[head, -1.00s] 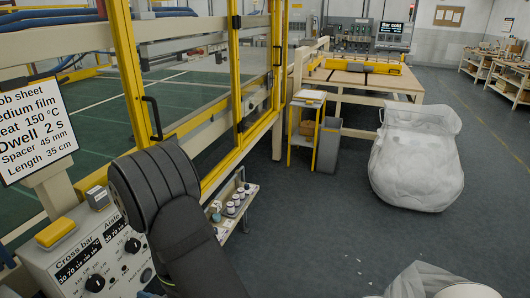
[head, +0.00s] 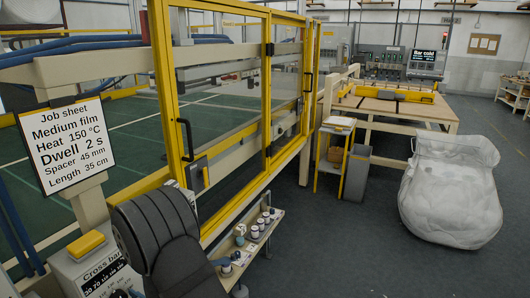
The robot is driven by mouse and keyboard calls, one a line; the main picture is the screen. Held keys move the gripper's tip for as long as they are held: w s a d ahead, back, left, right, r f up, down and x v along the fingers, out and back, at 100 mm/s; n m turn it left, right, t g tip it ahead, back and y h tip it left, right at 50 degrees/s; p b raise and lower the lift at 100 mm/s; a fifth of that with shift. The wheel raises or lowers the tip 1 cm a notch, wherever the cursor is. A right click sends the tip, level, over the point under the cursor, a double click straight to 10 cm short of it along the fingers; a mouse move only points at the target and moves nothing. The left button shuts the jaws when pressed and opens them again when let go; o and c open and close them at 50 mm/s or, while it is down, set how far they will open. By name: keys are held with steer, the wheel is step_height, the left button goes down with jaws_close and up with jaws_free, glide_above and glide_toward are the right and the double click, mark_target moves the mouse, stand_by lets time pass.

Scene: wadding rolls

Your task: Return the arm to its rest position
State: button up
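The dark, ribbed part of my own arm (head: 160,240) rises at the lower left, in front of the control box. My gripper is not in view; the lower part of the arm runs out of the bottom of the picture. The job sheet (head: 65,146) stands on a post at the left and reads medium film, heat 150 °C, dwell 2 s, spacer 45 mm, length 35 cm. The control box (head: 72,272) with its "Cross bar" display is partly hidden behind my arm. A yellow block (head: 86,245) lies on top of it.
Yellow-framed guard doors (head: 225,90) stand over the green bed (head: 125,120). A narrow shelf (head: 262,236) with several small jars is close right of my arm. A small stand (head: 331,158), a grey bin (head: 356,176) and a large white bag (head: 450,195) stand farther right. The floor between is clear.

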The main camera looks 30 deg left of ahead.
steer(key=shift+w+f+n+t+y, duration=0.1)
steer(key=shift+n+t+y, duration=0.15)
steer(key=shift+n, duration=2.35)
steer(key=shift+n+t+y, duration=0.25)
steer(key=shift+n, duration=2.35)
